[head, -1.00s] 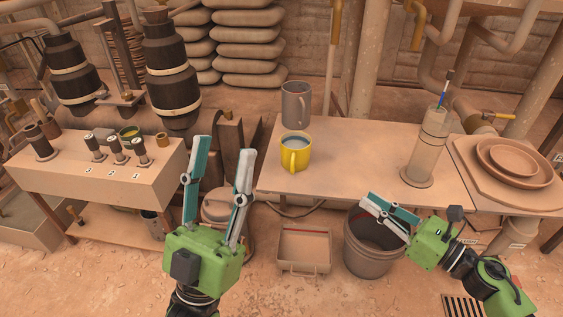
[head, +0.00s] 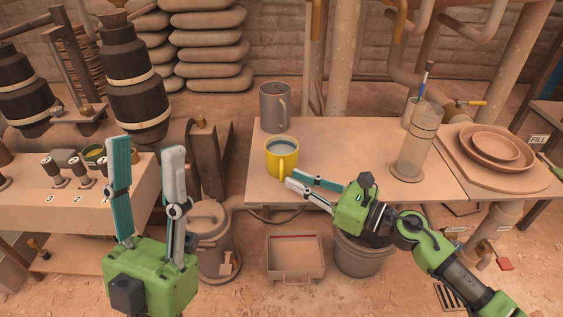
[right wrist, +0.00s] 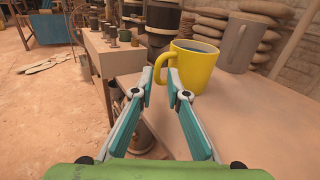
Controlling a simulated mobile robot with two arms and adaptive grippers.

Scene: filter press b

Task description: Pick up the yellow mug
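The yellow mug (head: 278,160) stands upright on the brown table, near its front left edge, with dark bluish contents. In the right wrist view the mug (right wrist: 196,66) stands just beyond the fingertips, its handle facing left. My right gripper (head: 294,181) is at the table's front edge, its fingers reaching toward the handle side of the mug. In the right wrist view its fingers (right wrist: 161,80) are apart with nothing held between them; the handle shows at or just beyond the tips. My left gripper (head: 146,155) is open and empty, raised in front of the left bench.
A larger brown mug (head: 275,106) stands close behind the yellow one. A tall cylinder (head: 414,150) and stacked plates (head: 492,150) are farther right on the table (head: 345,148). A bucket (head: 362,260) and a tray (head: 295,257) are on the floor below.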

